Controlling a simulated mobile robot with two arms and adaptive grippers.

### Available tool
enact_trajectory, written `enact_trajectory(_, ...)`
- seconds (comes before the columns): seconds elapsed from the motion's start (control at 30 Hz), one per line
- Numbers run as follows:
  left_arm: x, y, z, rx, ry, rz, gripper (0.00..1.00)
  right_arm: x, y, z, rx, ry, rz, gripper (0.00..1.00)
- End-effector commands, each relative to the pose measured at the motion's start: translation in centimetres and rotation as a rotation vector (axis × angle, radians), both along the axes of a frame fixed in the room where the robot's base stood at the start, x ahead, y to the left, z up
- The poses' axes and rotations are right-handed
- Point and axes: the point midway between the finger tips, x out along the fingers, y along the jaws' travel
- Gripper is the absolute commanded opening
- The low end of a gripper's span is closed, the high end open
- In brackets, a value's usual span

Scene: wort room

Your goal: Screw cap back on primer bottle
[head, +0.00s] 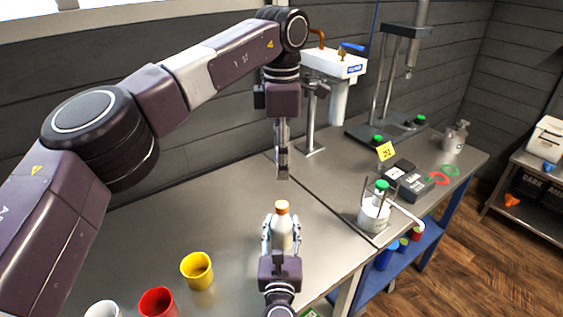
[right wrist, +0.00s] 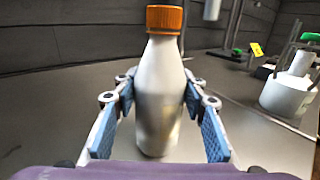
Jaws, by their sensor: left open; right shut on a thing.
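A white bottle (head: 282,236) stands upright on the metal bench, between the fingers of my right gripper (head: 280,247). In the right wrist view the bottle (right wrist: 160,95) is upright, with blue finger pads on both sides of it. My right gripper is shut on the bottle's body. An orange cap (head: 282,206) sits on top of the bottle neck; it also shows in the right wrist view (right wrist: 164,19). I cannot tell how tight it is. My left gripper (head: 282,172) is open and empty, pointing down above and a little beyond the cap.
A yellow cup (head: 197,270), a red cup (head: 158,303) and a white cup (head: 103,310) stand at the front left.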

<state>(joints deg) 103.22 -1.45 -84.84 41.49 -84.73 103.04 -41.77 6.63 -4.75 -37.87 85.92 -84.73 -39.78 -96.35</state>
Motion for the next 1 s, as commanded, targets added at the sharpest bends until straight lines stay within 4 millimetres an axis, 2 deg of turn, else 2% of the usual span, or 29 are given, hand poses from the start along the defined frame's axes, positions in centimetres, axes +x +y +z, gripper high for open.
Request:
enact_trajectory(0.03, 0.0, 0.0, 0.0, 0.0, 0.0, 0.0, 0.41, 0.0, 0.0, 0.0, 0.0, 0.001, 0.0, 0.0)
enact_trajectory(0.07, 0.0, 0.0, 0.0, 0.0, 0.0, 0.0, 0.41, 0.0, 0.0, 0.0, 0.0, 0.001, 0.0, 0.4)
enact_trajectory(0.23, 0.0, 0.0, -0.1, 0.0, 0.0, 0.0, 0.41, 0.0, 0.0, 0.0, 0.0, 0.001, 0.0, 0.59)
enact_trajectory(0.5, 0.0, 0.0, -0.1, 0.0, 0.0, 0.0, 0.41, 0.0, 0.0, 0.0, 0.0, 0.0, 0.0, 0.59)
enact_trajectory(0.63, 0.0, 0.0, -0.1, 0.0, 0.0, 0.0, 0.41, -0.8, 0.0, -0.1, 0.0, 0.001, 0.001, 0.59)
enact_trajectory(0.77, 0.0, 0.0, -0.1, 0.0, 0.0, 0.0, 0.41, -2.9, 0.1, -0.2, 0.001, 0.003, 0.002, 0.59)
enact_trajectory(1.0, 0.0, 0.0, -0.1, 0.0, 0.0, 0.0, 0.41, -8.1, 0.2, -0.2, -0.001, 0.003, 0.002, 0.59)
